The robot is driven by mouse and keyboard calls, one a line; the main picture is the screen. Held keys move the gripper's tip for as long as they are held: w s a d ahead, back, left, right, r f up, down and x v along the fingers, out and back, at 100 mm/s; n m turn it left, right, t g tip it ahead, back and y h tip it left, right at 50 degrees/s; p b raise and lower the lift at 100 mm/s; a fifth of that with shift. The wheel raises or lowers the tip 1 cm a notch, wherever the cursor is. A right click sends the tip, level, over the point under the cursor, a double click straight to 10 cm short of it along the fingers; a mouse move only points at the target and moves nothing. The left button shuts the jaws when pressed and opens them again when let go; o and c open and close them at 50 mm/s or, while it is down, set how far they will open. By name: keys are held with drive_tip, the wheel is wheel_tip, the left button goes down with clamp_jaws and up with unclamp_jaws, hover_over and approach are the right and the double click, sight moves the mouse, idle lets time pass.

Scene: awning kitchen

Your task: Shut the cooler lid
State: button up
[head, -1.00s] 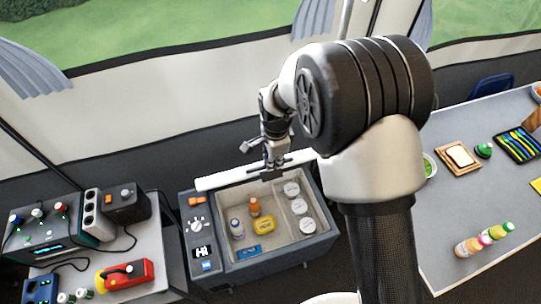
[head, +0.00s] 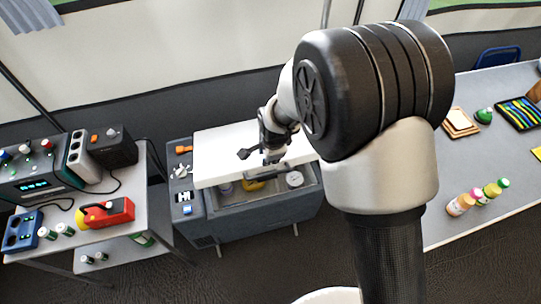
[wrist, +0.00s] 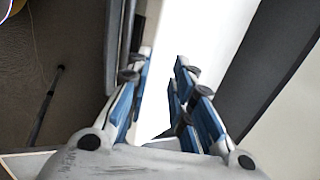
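The cooler (head: 255,222) is a dark grey box on short legs at the middle of the head view. Its white lid (head: 222,153) is partly lowered, tilted over the box. A gap along the front still shows some contents, including a yellow container (head: 253,185) and a white round-topped one (head: 295,179). My gripper (head: 262,162) is at the lid's front edge, near a dark bar there; whether it touches is unclear. In the wrist view my gripper (wrist: 165,60) has its blue-padded fingers apart, with the white lid (wrist: 200,35) showing beyond and between them.
A side table at left carries a red-and-yellow device (head: 106,212), a black box (head: 112,147) and a control unit (head: 38,172). The grey table (head: 480,140) at right holds bottles (head: 475,195) and trays. The floor in front of the cooler is clear.

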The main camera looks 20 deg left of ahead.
drive_tip(key=shift+o, duration=0.7)
drive_tip(key=shift+s+d+r, duration=0.1)
drive_tip(key=shift+s, duration=0.05)
drive_tip(key=v, duration=1.1)
drive_tip(key=shift+r, duration=0.35)
drive_tip(key=shift+c, duration=0.2)
